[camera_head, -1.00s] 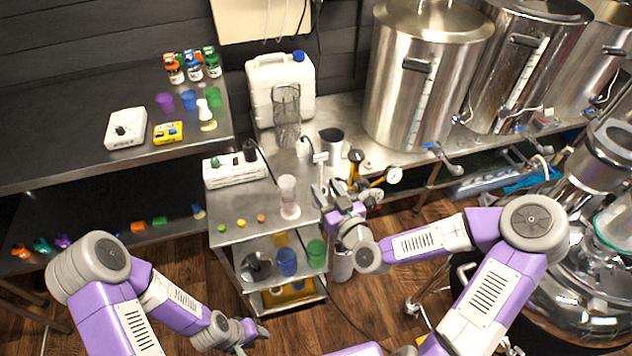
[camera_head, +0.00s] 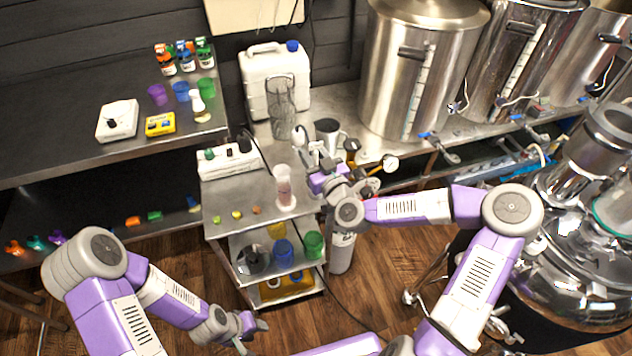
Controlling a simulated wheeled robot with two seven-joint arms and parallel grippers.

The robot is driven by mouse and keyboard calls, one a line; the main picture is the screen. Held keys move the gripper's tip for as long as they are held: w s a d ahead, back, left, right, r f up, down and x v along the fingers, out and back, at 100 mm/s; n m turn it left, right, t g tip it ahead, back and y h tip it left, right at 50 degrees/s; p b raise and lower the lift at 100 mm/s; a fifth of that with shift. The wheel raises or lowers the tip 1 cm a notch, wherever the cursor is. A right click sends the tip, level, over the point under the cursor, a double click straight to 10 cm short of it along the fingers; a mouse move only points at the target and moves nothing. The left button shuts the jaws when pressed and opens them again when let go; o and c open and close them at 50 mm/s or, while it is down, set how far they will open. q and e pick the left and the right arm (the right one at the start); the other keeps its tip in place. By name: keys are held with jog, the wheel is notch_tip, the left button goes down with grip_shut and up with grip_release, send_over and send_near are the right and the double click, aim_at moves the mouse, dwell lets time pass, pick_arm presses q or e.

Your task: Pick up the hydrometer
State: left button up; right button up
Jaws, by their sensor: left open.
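I cannot make out the hydrometer for certain. A clear test cylinder (camera_head: 284,188) with pinkish contents stands upright on the right part of the small steel cart's top (camera_head: 235,200); any slim glass inside is too small to tell. My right gripper (camera_head: 322,158) is just right of the cylinder and a little further back, over the cart's right edge, close to a steel jug. Its fingertips blend into the things behind, so I cannot tell whether it holds anything. My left gripper (camera_head: 255,334) is open and empty, low in front of the cart.
A white box with knobs (camera_head: 228,160) sits at the back of the cart. A wire-mesh cylinder (camera_head: 281,108), a white jerrycan (camera_head: 273,75) and a steel jug (camera_head: 328,130) stand behind. Large kettles (camera_head: 415,70) fill the back right. A dark bench (camera_head: 70,130) stands left.

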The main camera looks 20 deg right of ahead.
jog(key=c, duration=0.6)
jog(key=shift+o, duration=0.2)
notch_tip(320, 180, up, 10)
jog(key=p, duration=0.3)
